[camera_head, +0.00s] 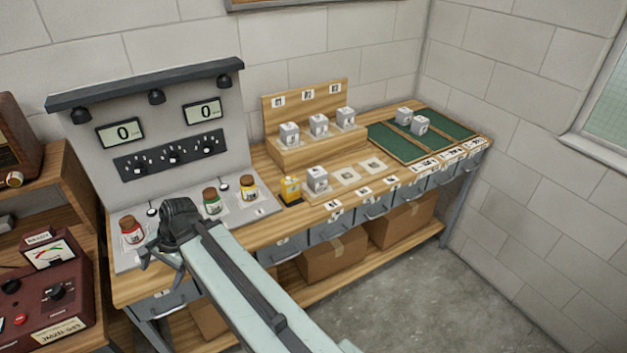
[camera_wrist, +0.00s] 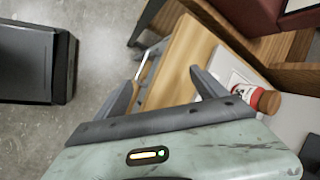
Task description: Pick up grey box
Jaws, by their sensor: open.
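Several small grey boxes with labelled faces show in the head view. Three stand in a row on a wooden step: a left box (camera_head: 289,134), a middle box (camera_head: 319,125) and a right box (camera_head: 345,117). One grey box (camera_head: 317,178) stands lower on the front strip, beside a small yellow object. My gripper (camera_head: 160,258) is open and empty at the bench's front left, well left of all the boxes. In the wrist view my gripper (camera_wrist: 165,78) shows no box between its fingers.
The yellow object (camera_head: 290,190) is beside the lower box. The floor (camera_head: 400,285) in front is clear.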

